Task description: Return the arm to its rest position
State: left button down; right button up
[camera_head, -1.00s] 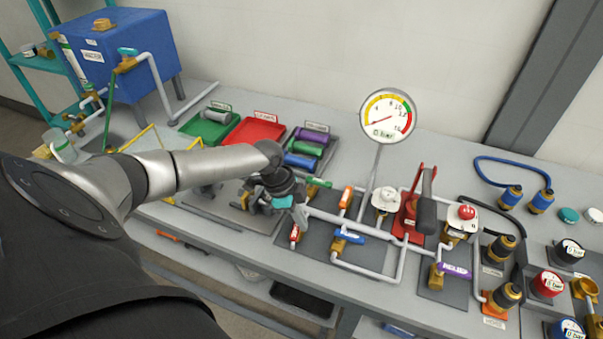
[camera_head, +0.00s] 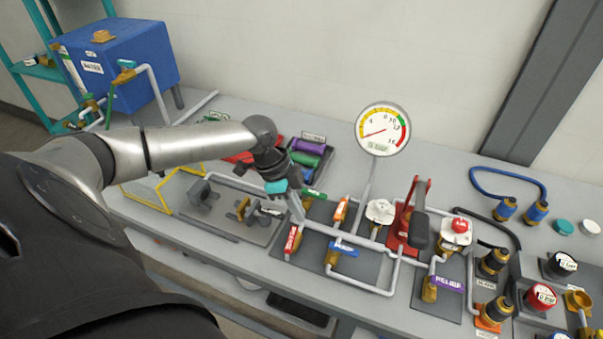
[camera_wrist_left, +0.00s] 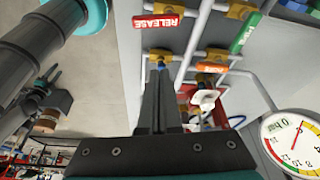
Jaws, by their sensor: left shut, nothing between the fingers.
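My left arm (camera_head: 190,145) comes in from the left in the head view and reaches over the bench. My left gripper (camera_head: 298,212) points down above the pipework, near the orange-handled valve (camera_head: 341,208) and the red-handled valve (camera_head: 292,240). In the left wrist view the two dark fingers of the gripper (camera_wrist_left: 160,75) lie together with nothing between them. Beyond them are the red handle marked RELEASE (camera_wrist_left: 157,22) and the pipes. I cannot tell the exact gap between fingertips and pipe. My right gripper is not in view.
The pressure gauge (camera_head: 383,130) stands on a post right of the gripper. The red hand pump (camera_head: 410,225) rises beside it. The grey fixture plate (camera_head: 225,226) lies left of the gripper. Behind the arm are the red tray (camera_head: 239,156) and blue tank (camera_head: 120,60).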

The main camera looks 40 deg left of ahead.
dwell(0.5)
pick_arm(q)
jog(key=s+d+f+n+t, duration=0.1)
jog(key=s+d+n, duration=0.2)
jog(key=s+d, duration=0.45)
jog(key=s+d+f+n, duration=0.25)
jog(key=s+d, duration=0.25)
jog(key=d, duration=0.6)
jog(key=s+a+r+n+y, duration=0.2)
jog(key=s+a+n+y, duration=0.1)
jog(key=a+n, duration=0.15)
notch_tip(320, 180, down, 29)
jog(key=s+b, duration=0.2)
jog(key=b, duration=0.6)
jog(key=s+a+f+g+b, duration=0.1)
jog(key=s+f+b, duration=0.3)
jog(key=s+f, duration=0.4)
jog(key=s+a+f+g+b, duration=0.1)
jog(key=s+f+b, duration=0.3)
jog(key=s+f, duration=0.4)
notch_tip(320, 180, down, 7)
jog(key=shift+r, duration=0.1)
